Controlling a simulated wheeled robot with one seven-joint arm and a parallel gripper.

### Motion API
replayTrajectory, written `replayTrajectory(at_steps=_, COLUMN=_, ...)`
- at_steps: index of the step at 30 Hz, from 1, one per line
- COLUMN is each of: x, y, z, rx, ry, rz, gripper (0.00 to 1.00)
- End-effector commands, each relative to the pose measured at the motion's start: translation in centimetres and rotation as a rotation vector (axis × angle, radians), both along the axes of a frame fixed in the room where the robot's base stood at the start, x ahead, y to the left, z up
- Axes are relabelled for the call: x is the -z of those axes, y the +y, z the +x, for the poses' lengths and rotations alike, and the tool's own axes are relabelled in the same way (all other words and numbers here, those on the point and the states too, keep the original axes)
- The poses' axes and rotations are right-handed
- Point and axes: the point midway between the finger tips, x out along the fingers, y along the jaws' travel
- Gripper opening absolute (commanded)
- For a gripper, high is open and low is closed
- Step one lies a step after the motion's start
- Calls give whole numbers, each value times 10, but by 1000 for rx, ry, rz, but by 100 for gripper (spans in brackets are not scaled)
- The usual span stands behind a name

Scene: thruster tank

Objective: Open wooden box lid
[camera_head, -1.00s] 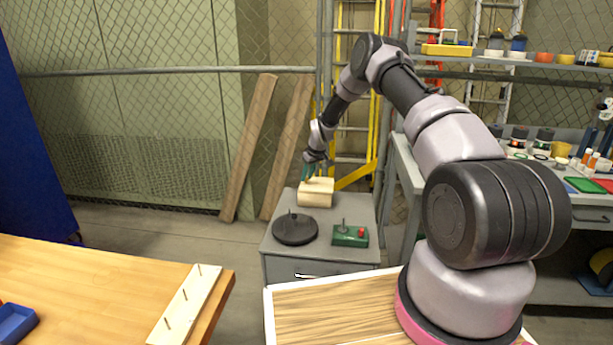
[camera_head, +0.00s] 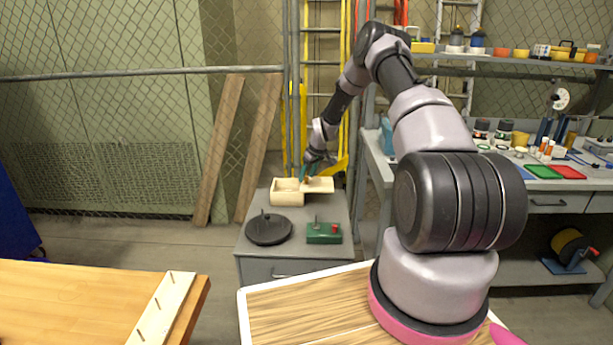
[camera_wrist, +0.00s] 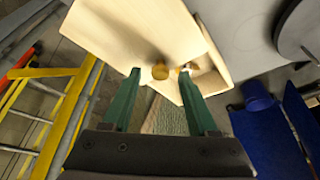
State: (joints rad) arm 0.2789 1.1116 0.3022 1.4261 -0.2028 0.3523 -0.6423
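The pale wooden box (camera_head: 286,199) stands on the grey cabinet, its left part uncovered so that the hollow inside shows. Its flat lid (camera_head: 321,186) sits displaced to the right and sticks out past the box's right side. In the wrist view the lid (camera_wrist: 128,28) fills the upper middle, with a round wooden knob (camera_wrist: 160,72) on it; part of the box wall (camera_wrist: 212,50) shows to its right. My gripper (camera_head: 307,175) is over the lid. In the wrist view its green fingers (camera_wrist: 160,74) are spread on either side of the knob, with visible gaps to it.
A yellow ladder (camera_wrist: 62,110) is behind. A workbench (camera_head: 375,165) stands to the right.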

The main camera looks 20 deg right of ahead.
Motion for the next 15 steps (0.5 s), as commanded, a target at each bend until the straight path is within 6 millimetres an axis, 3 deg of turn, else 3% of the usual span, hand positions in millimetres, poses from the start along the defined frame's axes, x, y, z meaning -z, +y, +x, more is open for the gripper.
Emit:
replayTrajectory(at_steps=9, x=-3, y=-1, z=-1, rx=0, ry=1, rz=0, gripper=58)
replayTrajectory(at_steps=15, x=-30, y=-6, z=-10, rx=1, ry=-2, rz=-1, gripper=58)
